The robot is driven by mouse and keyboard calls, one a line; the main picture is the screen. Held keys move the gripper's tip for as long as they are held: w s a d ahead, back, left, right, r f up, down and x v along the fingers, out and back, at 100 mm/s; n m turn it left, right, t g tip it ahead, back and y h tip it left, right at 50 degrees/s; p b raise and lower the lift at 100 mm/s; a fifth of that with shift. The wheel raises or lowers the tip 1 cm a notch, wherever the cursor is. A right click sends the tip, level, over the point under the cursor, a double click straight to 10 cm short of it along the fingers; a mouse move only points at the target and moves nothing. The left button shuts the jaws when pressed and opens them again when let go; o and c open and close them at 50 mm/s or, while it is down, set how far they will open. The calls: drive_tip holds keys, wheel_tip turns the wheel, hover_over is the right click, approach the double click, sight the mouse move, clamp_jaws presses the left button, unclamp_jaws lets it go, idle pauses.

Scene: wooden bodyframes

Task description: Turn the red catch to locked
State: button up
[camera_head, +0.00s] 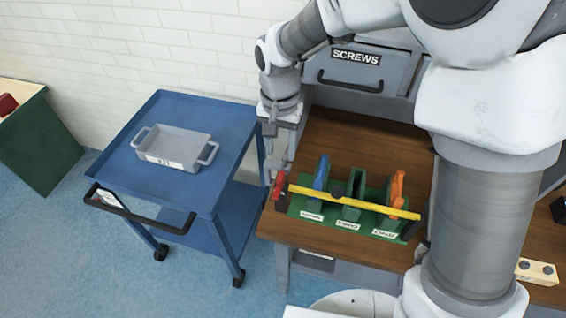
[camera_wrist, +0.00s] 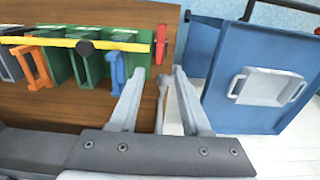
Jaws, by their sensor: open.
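The red catch (camera_head: 279,186) is at the left end of the yellow bar (camera_head: 352,202), which crosses the front of a green rack (camera_head: 345,211) on the wooden bench. In the head view the catch stands roughly upright, crosswise to the bar. In the wrist view the red catch (camera_wrist: 162,38) shows at the bar's right end, beyond my fingertips. My gripper (camera_head: 270,160) hangs over the bench's left edge, just behind the catch. In the wrist view my gripper (camera_wrist: 159,72) is open, with no catch between its fingers.
A blue cart (camera_head: 215,130) with a grey tray (camera_head: 180,146) stands left of the bench, across a narrow gap. A drawer marked SCREWS (camera_head: 365,72) is behind.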

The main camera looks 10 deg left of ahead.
sight(281, 176)
wheel_tip(281, 176, down, 10)
drive_tip(key=shift+r, duration=0.25)
clamp_jaws()
idle(0.3)
